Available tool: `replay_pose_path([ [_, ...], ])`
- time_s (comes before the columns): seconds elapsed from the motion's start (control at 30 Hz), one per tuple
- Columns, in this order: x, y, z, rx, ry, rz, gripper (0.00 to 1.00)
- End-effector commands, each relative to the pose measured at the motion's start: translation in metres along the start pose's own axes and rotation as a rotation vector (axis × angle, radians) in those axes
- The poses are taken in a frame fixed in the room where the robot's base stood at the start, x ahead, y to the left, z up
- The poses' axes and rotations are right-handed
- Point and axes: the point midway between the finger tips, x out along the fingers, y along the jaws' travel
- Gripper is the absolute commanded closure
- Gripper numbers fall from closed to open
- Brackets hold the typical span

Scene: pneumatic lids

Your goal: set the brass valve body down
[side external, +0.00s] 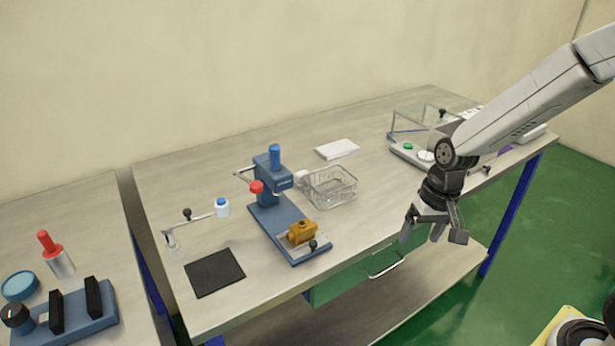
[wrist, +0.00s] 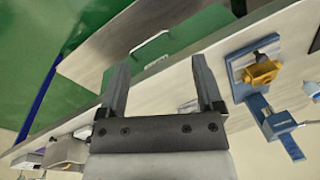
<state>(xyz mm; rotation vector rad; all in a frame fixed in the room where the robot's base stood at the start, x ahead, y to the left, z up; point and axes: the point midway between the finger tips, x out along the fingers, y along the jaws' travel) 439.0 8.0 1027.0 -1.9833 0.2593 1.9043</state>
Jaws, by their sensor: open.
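The brass valve body (side external: 301,232) sits on the front end of the blue press fixture (side external: 283,228) on the bench, beside a small black-knobbed clamp. In the wrist view the valve body (wrist: 262,71) is at the upper right on the blue fixture (wrist: 238,62). My gripper (side external: 433,232) is open and empty, out past the bench's front edge and to the right of the valve body, well apart from it. In the wrist view its two fingers (wrist: 160,85) are spread with nothing between them.
A black mat (side external: 214,273) lies bare left of the fixture. A wire basket (side external: 329,187) and white pad (side external: 337,149) stand behind. A swing arm with a white-blue bottle (side external: 222,207) is at left. A guarded device (side external: 424,145) stands at the back right.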

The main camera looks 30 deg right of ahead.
Motion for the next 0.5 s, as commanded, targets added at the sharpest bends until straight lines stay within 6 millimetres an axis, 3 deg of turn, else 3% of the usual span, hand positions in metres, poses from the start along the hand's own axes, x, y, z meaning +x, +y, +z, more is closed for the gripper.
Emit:
replay_pose_path([
  [0.2,-0.008,0.018,0.029,-0.292,0.136,0.067,0.15],
  [0.5,-0.01,0.025,0.041,-0.42,0.19,0.092,0.15],
])
